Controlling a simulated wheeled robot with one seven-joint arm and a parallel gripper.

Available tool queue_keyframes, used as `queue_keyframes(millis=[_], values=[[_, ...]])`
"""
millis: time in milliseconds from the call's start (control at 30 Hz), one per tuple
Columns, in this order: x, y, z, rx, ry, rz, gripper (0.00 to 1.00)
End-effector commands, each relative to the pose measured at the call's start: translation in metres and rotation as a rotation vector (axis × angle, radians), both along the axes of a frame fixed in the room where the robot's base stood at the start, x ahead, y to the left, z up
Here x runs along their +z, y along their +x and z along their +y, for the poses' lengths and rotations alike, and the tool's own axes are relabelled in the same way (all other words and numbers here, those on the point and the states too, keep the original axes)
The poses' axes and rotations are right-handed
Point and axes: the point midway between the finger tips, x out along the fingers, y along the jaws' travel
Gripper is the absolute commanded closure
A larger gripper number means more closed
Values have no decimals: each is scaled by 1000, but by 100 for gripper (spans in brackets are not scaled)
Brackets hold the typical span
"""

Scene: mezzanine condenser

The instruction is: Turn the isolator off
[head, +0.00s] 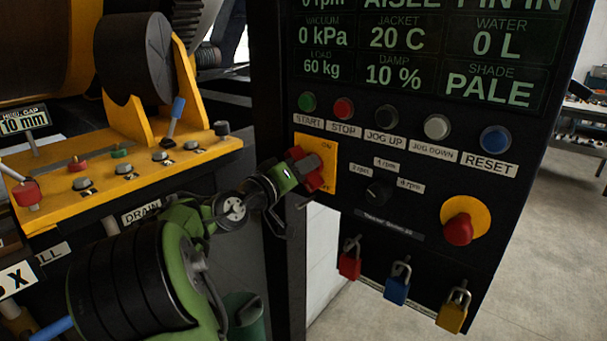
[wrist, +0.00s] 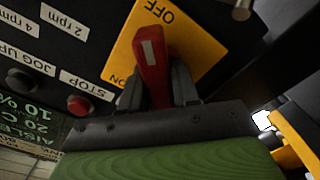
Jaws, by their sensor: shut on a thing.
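The isolator is a red handle (head: 315,182) on a yellow plate (head: 328,150) at the left edge of the dark control panel. It also shows in the wrist view as a red handle (wrist: 151,62) with a white mark, on the yellow plate (wrist: 195,45) marked OFF and ON. In the head view ON is at the plate's top, and the lower label is partly hidden. My gripper (head: 306,168) is shut on the red handle, with one finger on each side. My fingers hide part of the handle, and I cannot tell its exact setting.
A row of buttons (head: 343,108) runs above the plate. A selector knob (head: 379,191) and a red emergency button (head: 459,228) are to the right. Red, blue and yellow padlocks (head: 397,284) hang below. A yellow machine bench (head: 120,185) with a blue-handled lever stands left.

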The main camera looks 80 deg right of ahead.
Motion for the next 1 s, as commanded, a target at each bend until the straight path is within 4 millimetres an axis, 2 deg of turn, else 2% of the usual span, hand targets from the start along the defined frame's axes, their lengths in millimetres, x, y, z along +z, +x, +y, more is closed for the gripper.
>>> queue_keyframes(millis=[467, 500, 633, 900, 1000], values=[[-1, 0, 0, 1, -1, -16, 100], [-1, 0, 0, 1, -1, -16, 68], [-1, 0, 0, 0, -2, -15, 49], [0, 1, 1, 1, -4, -14, 49], [-1, 6, 10, 4, -2, -15, 49]])
